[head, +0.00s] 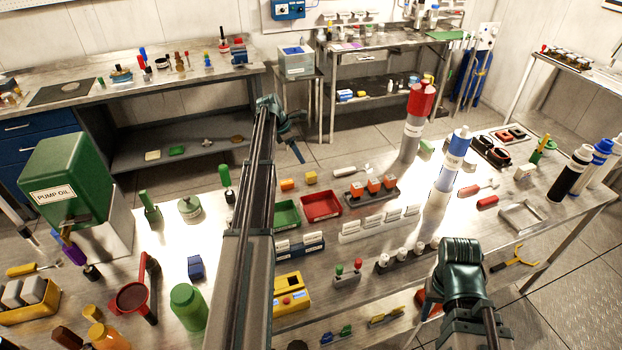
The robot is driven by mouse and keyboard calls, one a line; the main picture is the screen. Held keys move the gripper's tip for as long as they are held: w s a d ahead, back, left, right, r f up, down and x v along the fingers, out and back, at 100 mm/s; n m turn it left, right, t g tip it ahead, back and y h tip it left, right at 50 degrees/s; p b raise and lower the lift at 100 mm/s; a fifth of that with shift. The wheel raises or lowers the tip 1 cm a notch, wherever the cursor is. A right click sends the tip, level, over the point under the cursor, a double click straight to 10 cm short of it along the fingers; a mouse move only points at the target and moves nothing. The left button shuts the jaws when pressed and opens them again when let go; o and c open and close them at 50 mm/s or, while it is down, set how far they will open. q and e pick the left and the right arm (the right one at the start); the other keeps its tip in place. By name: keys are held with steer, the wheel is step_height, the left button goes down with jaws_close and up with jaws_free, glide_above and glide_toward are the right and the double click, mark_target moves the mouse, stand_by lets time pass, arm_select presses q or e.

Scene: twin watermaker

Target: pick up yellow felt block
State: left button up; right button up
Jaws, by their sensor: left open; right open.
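A small yellow block (311,177), which looks like the yellow felt block, lies on the metal bench behind the red tray. An orange block (287,184) lies just left of it. My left gripper (292,128) is at the end of the long arm reaching up the middle of the picture. It is open and empty, appears above the yellow block in the picture, and is apart from it. My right gripper (461,258) is low at the right, well away from the block. Its fingers are mostly hidden by its own body; nothing shows held.
A green tray (287,214) and a red tray (321,205) stand in front of the block. A rack with orange-topped pieces (371,190) and a white-handled tool (350,171) are to its right. A tall red-topped grey cylinder (414,125) stands farther right. My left arm hides part of the bench.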

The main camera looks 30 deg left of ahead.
arm_select(q)
steer(key=b, duration=0.8)
glide_toward(312, 174)
steer(key=x, duration=0.4)
steer(key=shift+a+f, duration=0.1)
steer(key=shift+f, duration=0.45)
steer(key=shift+w+f, duration=0.1)
steer(key=b+x, duration=0.4)
steer(key=x, duration=0.1)
steer(key=shift+w+b, duration=0.15)
steer(key=shift+b, duration=0.2)
jaws_close()
